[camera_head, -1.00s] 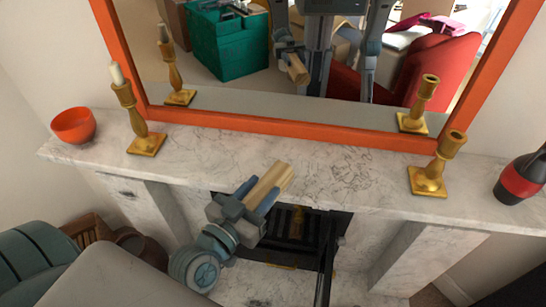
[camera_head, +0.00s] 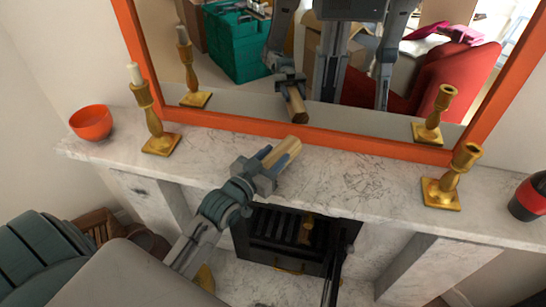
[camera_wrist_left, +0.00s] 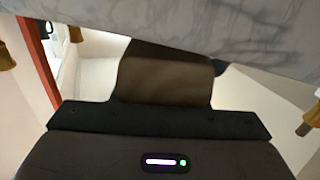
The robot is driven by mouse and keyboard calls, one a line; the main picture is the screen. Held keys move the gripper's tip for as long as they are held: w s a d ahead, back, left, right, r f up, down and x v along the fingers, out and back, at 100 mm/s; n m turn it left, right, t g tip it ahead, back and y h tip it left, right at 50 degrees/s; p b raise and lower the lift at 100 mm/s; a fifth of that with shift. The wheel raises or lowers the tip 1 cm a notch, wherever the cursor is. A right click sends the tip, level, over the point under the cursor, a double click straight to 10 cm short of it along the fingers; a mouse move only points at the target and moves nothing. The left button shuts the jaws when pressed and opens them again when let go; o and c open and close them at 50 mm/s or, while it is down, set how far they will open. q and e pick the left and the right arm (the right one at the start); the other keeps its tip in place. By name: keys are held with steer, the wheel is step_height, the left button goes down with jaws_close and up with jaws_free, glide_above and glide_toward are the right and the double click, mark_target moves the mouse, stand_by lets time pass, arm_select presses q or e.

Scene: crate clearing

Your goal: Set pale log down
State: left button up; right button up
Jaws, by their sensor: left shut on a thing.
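The pale log (camera_head: 281,152) is held by my left gripper (camera_head: 272,170) over the front part of the marble mantel (camera_head: 330,178). It points up and away toward the mirror. From this angle I cannot tell whether it touches the marble. My left gripper is shut on it, with a finger on either side. In the left wrist view a brownish surface, likely the log (camera_wrist_left: 165,80), fills the middle, with the marble above it. My right gripper is not in view.
An orange-framed mirror (camera_head: 260,127) stands behind, reflecting my arm. An orange bowl (camera_head: 91,122), a candlestick with a candle (camera_head: 154,125), an empty brass candlestick (camera_head: 445,190) and a dark red vase (camera_head: 529,197) stand on the mantel. Clear marble lies between the candlesticks. A fireplace (camera_head: 290,232) is below.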

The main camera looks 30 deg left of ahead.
arm_select(q)
steer(key=shift+f, duration=0.6)
steer(key=o, duration=1.1)
steer(key=shift+s, duration=0.1)
